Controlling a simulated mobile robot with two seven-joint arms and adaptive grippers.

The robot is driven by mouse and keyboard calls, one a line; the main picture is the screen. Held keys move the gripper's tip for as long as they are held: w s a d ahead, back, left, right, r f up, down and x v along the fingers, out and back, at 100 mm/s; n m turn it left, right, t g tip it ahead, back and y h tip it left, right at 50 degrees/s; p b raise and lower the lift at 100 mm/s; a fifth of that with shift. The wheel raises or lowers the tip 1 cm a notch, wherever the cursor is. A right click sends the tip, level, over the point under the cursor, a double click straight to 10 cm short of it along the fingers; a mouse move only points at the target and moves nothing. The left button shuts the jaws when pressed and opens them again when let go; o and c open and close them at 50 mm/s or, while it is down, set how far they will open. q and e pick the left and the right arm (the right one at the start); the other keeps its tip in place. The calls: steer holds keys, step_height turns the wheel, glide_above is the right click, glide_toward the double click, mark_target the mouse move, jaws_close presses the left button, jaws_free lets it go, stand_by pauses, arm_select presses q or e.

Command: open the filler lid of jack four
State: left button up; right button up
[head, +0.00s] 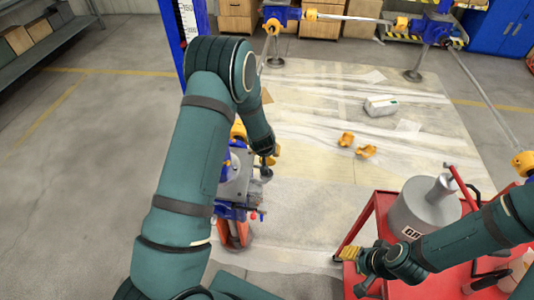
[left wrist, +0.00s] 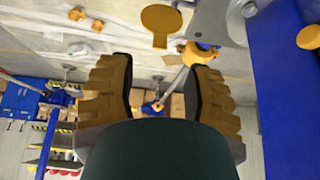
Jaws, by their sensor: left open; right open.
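A blue and grey screw jack (head: 236,188) with orange parts stands beside my left forearm in the head view; I cannot read a number on it. My left arm hides part of it, and its gripper is mostly hidden there. In the left wrist view my left gripper (left wrist: 158,70) is open, with nothing between its fingers. A flat yellow disc with a short tab (left wrist: 160,20), which looks like a filler lid, shows just beyond the fingertips, apart from them. My right gripper (head: 351,270) is open and empty at the left edge of the red cart.
The red cart (head: 378,208) at the right carries a grey can (head: 424,208) and bottles. Other blue jacks (head: 432,28) stand at the back, joined by shafts. Orange pieces (head: 346,139) and a white packet (head: 381,105) lie on the sheeted floor. The floor at the left is clear.

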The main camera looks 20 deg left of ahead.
arm_select(q)
steer(key=v, duration=0.3)
steer(key=shift+s+r, duration=0.15)
steer(key=shift+r, duration=0.1)
steer(key=s+d+f+g+h+b, duration=0.1)
steer(key=s+d+f, duration=0.3)
steer(key=s, duration=0.4)
steer(key=s+d+f+m+g+h+b, duration=0.1)
steer(key=s+d+f+h+b, duration=0.1)
steer(key=s+d, duration=0.5)
steer(key=s+d+f+g+h+b, duration=0.1)
steer(key=s+d+f+h+b, duration=0.1)
steer(key=s+d+f+b, duration=0.2)
steer(key=s+d+f, duration=0.2)
steer(key=s, duration=0.2)
steer(key=shift+s+f+g+h, duration=0.2)
steer(key=shift+s+g+h, duration=0.1)
steer(key=shift+g, duration=0.1)
steer(key=shift+r, duration=0.1)
